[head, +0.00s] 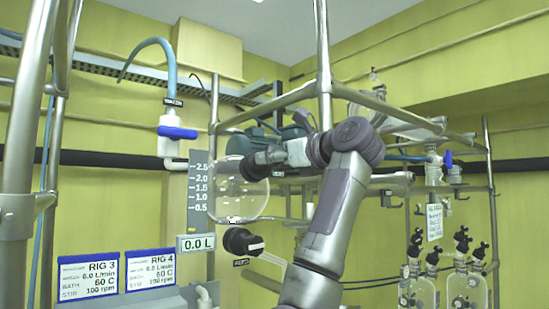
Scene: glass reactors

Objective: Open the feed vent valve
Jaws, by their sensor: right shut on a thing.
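My right gripper (256,164) is at the upper part of a round clear glass vessel (238,200) in the middle of the head view. It is shut on a small part at the vessel's top, which looks like the feed vent valve. The fingers and wrist hide that part, so I cannot tell how its handle is turned. My right arm comes up from the lower middle and bends left at the wrist. My left gripper is not in view.
A level scale (198,195) and a 0.0 L display (195,244) stand left of the vessel. A black knob (240,241) sits below it. A blue-handled valve (178,132) is at upper left. Metal frame posts (323,60) and rails surround the arm. Glass bottles (467,285) hang right.

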